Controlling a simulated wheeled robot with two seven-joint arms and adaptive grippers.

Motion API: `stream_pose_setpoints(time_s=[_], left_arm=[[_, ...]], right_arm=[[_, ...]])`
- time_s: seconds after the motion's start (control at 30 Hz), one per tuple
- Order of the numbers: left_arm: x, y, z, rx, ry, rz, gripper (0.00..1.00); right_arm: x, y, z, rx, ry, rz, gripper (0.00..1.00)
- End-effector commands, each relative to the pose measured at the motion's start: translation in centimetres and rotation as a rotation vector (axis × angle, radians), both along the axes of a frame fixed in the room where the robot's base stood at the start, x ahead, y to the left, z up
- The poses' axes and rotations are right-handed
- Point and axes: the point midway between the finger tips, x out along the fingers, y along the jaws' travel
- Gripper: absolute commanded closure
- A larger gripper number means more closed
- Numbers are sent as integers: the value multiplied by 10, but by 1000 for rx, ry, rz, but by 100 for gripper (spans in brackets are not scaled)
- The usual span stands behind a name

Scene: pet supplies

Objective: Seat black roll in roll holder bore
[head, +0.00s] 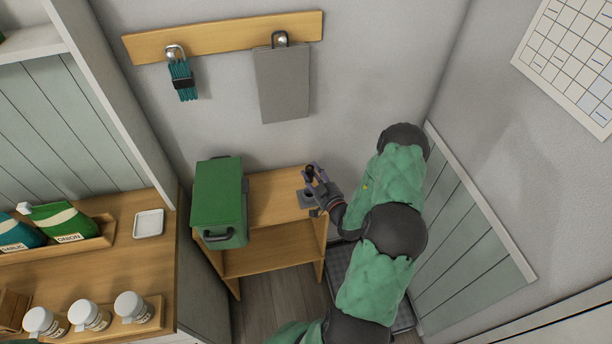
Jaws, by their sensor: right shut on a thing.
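The small black roll (310,171) stands between the fingers of my right gripper (313,179), which is shut on it. A small grey block, seemingly the roll holder (304,199), sits at the right end of the wooden shelf unit's top, just below the gripper. The roll appears to be above the holder, but whether its lower end is in the bore cannot be told. The gripper hides part of the holder. My left gripper is out of view.
A green box (218,196) stands on the wooden shelf unit (274,188), left of the holder. A wooden counter (115,257) with pouches and white-lidded jars is at left. The wall is close behind.

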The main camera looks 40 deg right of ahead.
Motion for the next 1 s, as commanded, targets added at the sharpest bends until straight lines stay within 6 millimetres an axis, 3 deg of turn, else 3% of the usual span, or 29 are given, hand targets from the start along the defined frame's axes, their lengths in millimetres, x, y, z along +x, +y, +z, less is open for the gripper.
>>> stream_pose_setpoints(time_s=[0.53, 1.0], left_arm=[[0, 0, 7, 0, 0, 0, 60], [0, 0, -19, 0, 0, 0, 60]], right_arm=[[-1, 1, 0, 1, 1, 3, 92], [0, 1, -40, 1, 0, 3, 92]])
